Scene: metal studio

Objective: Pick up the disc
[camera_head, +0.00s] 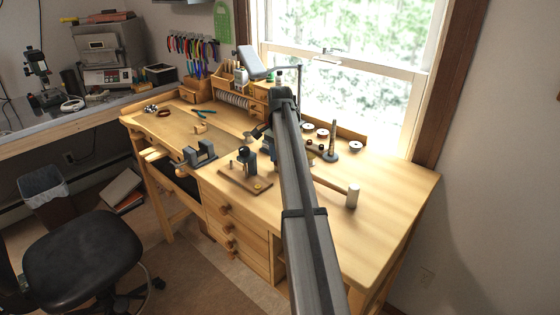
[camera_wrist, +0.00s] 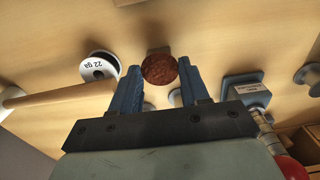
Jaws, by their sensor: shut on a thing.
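The disc (camera_wrist: 159,70) is round, reddish brown and rough-looking. In the wrist view it sits between the tips of the two blue fingers of my gripper (camera_wrist: 160,64), which are shut on it. The bench top lies beyond it; how far the disc is above the wood cannot be told. In the head view my arm reaches over the wooden workbench (camera_head: 385,220). It hides much of the middle of the bench, and I cannot make out the disc clearly there.
A mallet (camera_head: 352,195) lies right of my arm. Wire spools (camera_head: 355,147) and a stand with an upright rod (camera_head: 330,152) are behind it. A vise (camera_head: 200,155) and a wooden board (camera_head: 245,184) with small tools are left. The bench's front right is clear.

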